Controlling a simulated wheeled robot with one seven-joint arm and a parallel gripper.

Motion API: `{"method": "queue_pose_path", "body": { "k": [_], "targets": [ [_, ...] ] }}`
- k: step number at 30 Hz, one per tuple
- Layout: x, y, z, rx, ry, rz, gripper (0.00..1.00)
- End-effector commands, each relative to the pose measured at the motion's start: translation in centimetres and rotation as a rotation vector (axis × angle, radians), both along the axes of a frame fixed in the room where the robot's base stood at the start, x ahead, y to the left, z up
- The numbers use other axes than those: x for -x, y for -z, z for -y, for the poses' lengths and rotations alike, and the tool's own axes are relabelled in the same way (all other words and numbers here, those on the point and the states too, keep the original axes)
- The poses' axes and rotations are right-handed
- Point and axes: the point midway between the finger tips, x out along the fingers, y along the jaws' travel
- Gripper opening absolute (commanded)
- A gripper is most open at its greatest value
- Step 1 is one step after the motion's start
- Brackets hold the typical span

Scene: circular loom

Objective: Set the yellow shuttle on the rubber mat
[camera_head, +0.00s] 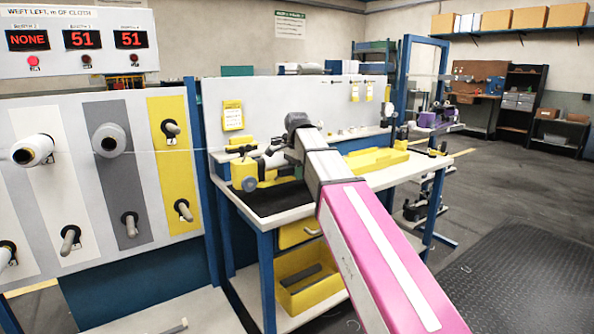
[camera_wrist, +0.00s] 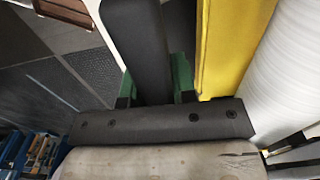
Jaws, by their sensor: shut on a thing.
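The yellow shuttle (camera_head: 244,173) shows in the head view at the left end of the workbench, over the back part of the black rubber mat (camera_head: 277,203). A grey round part is on its near side. My gripper (camera_head: 272,155) is beside and above it, shut on the shuttle; its fingertips are partly hidden. In the wrist view a yellow wall of it (camera_wrist: 232,45) and a white cylinder run close along the right of a dark bar with green pieces at its base. I cannot tell whether the shuttle touches the mat.
Yellow trays (camera_head: 375,160) stand on the bench (camera_head: 408,172) to the right of my arm. A panel with spool pegs (camera_head: 120,185) stands at the left. A yellow bin (camera_head: 309,287) is on the shelf below. The front of the mat is bare.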

Motion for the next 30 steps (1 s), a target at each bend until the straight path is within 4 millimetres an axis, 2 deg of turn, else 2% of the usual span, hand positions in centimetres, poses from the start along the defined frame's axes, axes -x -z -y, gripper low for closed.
{"method": "queue_pose_path", "body": {
  "k": [14, 30],
  "targets": [
    [0.0, 0.0, -0.1, -0.004, 0.000, 0.006, 0.00],
    [0.1, 1.1, -0.1, -0.004, 0.000, 0.006, 0.00]
  ]
}}
